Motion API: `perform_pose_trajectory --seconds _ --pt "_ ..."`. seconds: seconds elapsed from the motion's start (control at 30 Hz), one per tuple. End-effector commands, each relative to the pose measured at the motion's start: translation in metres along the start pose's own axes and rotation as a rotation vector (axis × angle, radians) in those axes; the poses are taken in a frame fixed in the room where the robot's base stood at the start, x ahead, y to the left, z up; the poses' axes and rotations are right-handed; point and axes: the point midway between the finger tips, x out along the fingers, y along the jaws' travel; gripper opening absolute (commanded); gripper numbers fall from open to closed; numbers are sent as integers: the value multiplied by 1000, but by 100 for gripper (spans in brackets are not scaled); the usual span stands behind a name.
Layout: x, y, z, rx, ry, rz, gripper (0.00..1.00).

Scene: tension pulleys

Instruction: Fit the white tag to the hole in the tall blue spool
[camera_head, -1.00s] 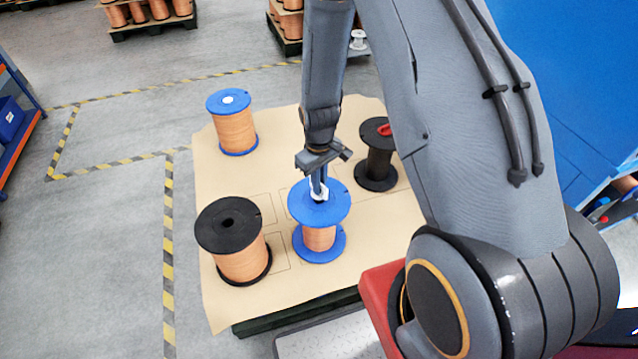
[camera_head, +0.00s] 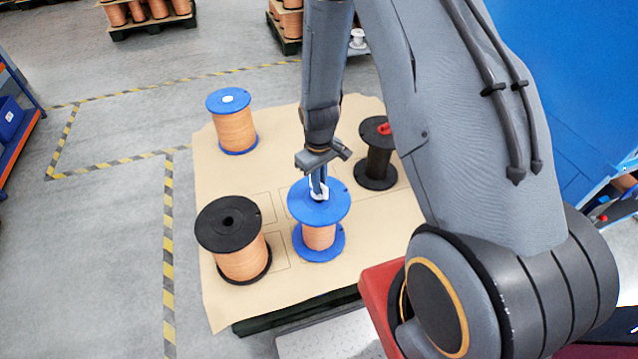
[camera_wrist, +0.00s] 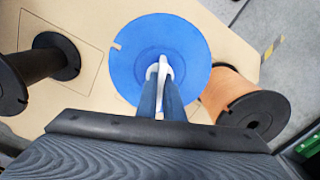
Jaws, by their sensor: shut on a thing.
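My gripper (camera_head: 319,187) is shut on the white tag (camera_head: 319,194), right over the middle of the top flange of the front blue spool (camera_head: 335,207). This spool stands upright with copper-coloured winding. In the wrist view the tag (camera_wrist: 153,70) shows between my fingertips (camera_wrist: 160,82), over the centre of the blue flange (camera_wrist: 186,45). The tag and fingers cover the hole, so I cannot tell how far the tag is in it. Another blue spool (camera_head: 233,125) at the back left has a white piece at its top centre.
A black-flanged copper spool (camera_head: 230,232) stands left of the front blue spool. A black spool (camera_head: 380,160) with a red piece on top stands behind to the right. All stand on a brown sheet (camera_head: 215,185) with bare room at its left and middle.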

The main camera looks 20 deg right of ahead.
Motion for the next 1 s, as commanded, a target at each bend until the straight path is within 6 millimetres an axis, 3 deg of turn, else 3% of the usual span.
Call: perform_pose_trajectory --seconds 0.43,1.0 --pt "1 0 0 0 0 0 0" --pt "19 0 0 0 -1 0 0"
